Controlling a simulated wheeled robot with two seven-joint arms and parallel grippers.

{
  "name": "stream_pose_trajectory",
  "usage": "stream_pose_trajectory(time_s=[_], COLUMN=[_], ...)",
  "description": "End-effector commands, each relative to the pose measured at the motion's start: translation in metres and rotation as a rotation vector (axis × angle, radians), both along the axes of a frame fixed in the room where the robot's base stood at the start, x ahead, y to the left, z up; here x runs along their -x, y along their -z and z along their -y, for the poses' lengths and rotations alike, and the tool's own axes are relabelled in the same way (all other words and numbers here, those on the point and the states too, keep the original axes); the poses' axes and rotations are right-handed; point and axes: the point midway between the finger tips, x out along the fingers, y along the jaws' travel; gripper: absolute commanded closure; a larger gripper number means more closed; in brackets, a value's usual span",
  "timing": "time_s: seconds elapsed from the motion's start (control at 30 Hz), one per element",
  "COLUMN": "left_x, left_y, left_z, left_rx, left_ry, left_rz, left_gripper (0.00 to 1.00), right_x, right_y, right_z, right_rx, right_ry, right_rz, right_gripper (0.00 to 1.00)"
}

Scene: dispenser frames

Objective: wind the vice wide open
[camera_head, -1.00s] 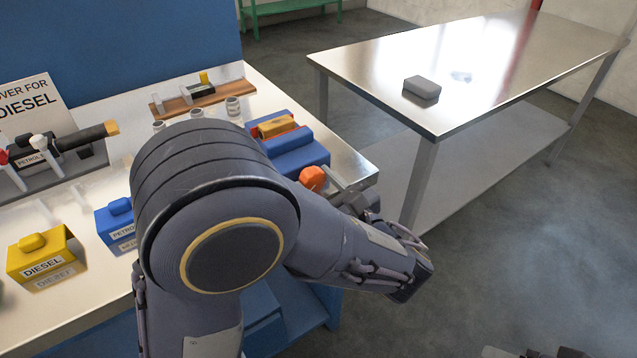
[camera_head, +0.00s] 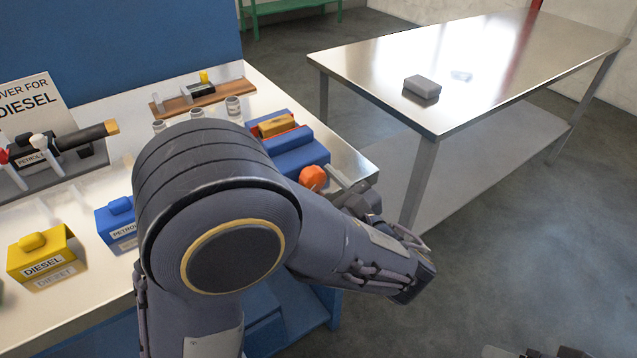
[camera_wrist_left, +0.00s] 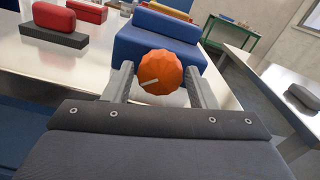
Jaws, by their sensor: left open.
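The vice is a blue block (camera_head: 302,158) near the right end of the bench, with a yellow-brown piece and red parts at its top. Its orange faceted knob (camera_head: 312,177) faces my left gripper (camera_head: 338,179). In the left wrist view the blue vice body (camera_wrist_left: 150,42) stands just beyond the orange knob (camera_wrist_left: 162,72). My left gripper (camera_wrist_left: 157,70) is open, with one finger on each side of the knob; I cannot tell whether either finger touches it. A small pale mark shows on the knob's face.
My left arm hides part of the bench. A yellow DIESEL box (camera_head: 40,255), a blue PETROL box (camera_head: 117,218) and several small jars stand on the bench. A steel table (camera_head: 500,60) with a grey block (camera_head: 422,87) is at the right, with open floor before it.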

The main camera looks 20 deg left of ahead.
Motion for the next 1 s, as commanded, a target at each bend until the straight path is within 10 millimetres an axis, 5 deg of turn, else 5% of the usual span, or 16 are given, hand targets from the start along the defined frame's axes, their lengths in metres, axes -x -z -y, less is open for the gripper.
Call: stream_pose_trajectory(time_s=[0.43,1.0], left_x=[0.041,0.045], left_y=[0.0,0.001], left_z=[0.053,0.056], left_rx=[-0.001,0.009], left_ry=[0.003,-0.005], left_rz=[0.0,-0.005], left_gripper=[0.48,0.48], right_x=[0.0,0.0], right_y=[-0.006,-0.006], right_z=[0.0,0.0], right_rx=[0.0,0.0], right_ry=[0.0,0.0], right_rz=[0.0,0.0], right_gripper=[0.36,0.36])
